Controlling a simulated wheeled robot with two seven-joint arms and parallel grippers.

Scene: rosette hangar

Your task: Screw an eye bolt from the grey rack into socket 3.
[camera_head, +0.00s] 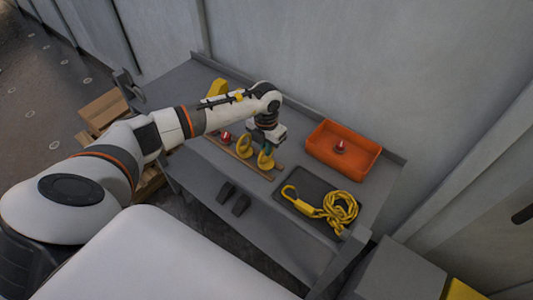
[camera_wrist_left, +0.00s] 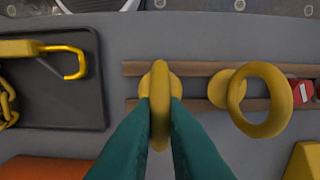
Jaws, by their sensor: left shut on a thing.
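My left gripper (camera_head: 267,149) is over the table with its teal fingers pointing down. In the left wrist view the fingers (camera_wrist_left: 160,108) are shut on the ring of a yellow eye bolt (camera_wrist_left: 159,85), seen edge-on; it also shows in the head view (camera_head: 266,160). It is over two brown strips (camera_wrist_left: 190,69); whether it is clear of them I cannot tell. A second yellow eye bolt (camera_wrist_left: 283,100) stands upright beside it on the strips, also in the head view (camera_head: 243,146). I can make out no grey rack and no socket number. My right gripper is not in view.
A red-and-white piece (camera_wrist_left: 302,91) is by the strips. An orange bin (camera_head: 365,168) holding a small red item stands at the back right. A dark tray (camera_head: 312,184) carries a yellow chain (camera_head: 340,209) and hook. A yellow block (camera_head: 217,88) is at the far left. A wall closes the back.

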